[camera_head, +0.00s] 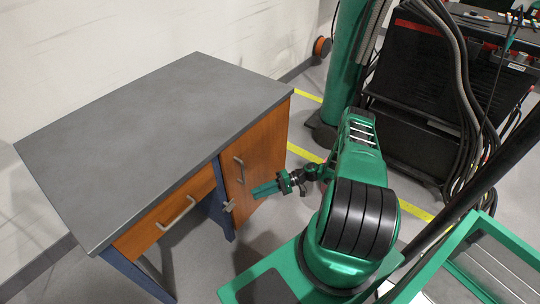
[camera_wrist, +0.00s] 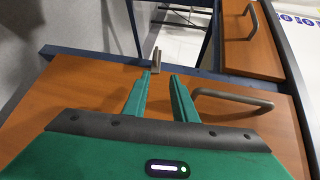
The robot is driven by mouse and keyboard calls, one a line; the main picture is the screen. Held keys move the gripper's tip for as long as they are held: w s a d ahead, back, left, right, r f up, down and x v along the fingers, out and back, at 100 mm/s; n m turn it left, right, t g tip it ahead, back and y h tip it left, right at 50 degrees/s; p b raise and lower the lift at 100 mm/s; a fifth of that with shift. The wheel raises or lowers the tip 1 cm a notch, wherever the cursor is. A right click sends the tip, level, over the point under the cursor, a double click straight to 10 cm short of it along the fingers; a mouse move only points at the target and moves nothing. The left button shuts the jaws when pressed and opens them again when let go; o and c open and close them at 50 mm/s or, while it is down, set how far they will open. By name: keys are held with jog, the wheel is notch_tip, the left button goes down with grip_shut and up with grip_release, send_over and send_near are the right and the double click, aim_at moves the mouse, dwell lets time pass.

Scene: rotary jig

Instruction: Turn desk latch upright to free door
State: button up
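The latch (camera_head: 229,206) is a small grey bar on the desk (camera_head: 160,115), beside the door's edge. In the wrist view the latch (camera_wrist: 156,60) lies across the blue post, about square to it, so it is not upright. The orange door (camera_head: 262,155) looks closed and has a grey bar handle (camera_wrist: 232,97). My gripper (camera_head: 256,191) is in front of the door, to the right of the latch. In the wrist view my gripper (camera_wrist: 161,75) has its two green fingers apart with nothing between them. The latch is just beyond the tips, nearer the left finger.
An orange drawer (camera_head: 165,215) with a bar handle (camera_wrist: 254,15) is left of the post. A green column (camera_head: 350,60) and a black cart (camera_head: 415,75) with hanging cables stand behind to the right.

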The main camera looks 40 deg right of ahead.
jog(key=d+r+g+h, duration=0.2)
jog(key=d+r+h, duration=0.1)
jog(key=r, duration=0.6)
jog(key=w+d+r+n+g+h, duration=0.1)
jog(key=d+r+g+h, duration=0.2)
jog(key=r, duration=0.6)
jog(key=shift+w+d+r+n, duration=0.3)
jog(key=shift+d+r, duration=0.1)
jog(key=shift+d, duration=0.2)
